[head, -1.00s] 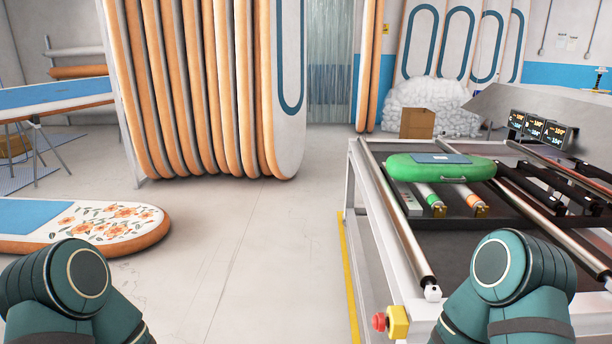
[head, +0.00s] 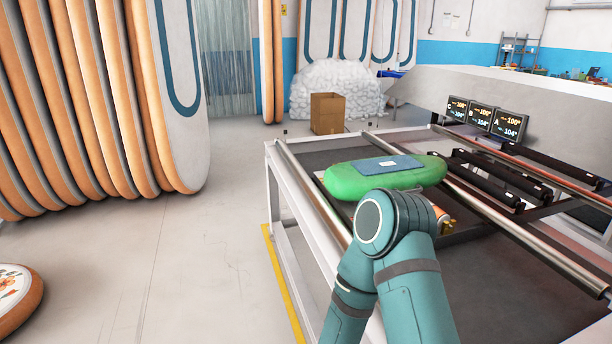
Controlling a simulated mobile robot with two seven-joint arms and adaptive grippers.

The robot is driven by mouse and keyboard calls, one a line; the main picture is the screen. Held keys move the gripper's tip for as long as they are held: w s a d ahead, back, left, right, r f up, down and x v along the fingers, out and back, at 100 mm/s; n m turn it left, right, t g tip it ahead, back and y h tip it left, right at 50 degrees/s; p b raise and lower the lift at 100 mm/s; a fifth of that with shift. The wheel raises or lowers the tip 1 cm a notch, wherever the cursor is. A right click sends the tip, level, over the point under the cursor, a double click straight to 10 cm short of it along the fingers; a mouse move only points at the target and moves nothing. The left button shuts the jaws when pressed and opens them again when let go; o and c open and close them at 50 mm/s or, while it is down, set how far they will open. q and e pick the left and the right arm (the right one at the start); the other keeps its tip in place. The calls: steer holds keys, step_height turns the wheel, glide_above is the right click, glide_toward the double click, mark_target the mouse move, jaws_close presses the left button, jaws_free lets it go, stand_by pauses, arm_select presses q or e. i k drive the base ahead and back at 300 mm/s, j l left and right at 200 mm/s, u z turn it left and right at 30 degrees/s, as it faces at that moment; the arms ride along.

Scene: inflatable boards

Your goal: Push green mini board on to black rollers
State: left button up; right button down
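The green mini board (head: 345,181) lies flat on the roller table, with a blue patch and white label on top. Part of its near edge is behind my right arm. The black rollers (head: 485,180) are to the right of the board, slanting away across the table. My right arm's teal elbow fills the lower middle of the view, in front of the table. My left arm and gripper are out of view.
The table has a long metal rail (head: 304,188) on its left and another on its right. Monitors (head: 480,117) stand behind the black rollers. A cardboard box (head: 327,113) is beyond the table. Tall boards (head: 80,100) stand at left. Floor between them and the table is clear.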

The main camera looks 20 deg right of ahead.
mark_target(343, 181)
steer(key=i+z, duration=0.1)
steer(key=i, duration=0.65)
steer(key=i+j+z, duration=0.1)
steer(key=i, duration=0.65)
steer(key=i+j+z, duration=0.2)
steer(key=i+z, duration=0.3)
steer(key=i+j+z, duration=0.45)
steer(key=k+l, duration=0.05)
steer(key=l, duration=0.05)
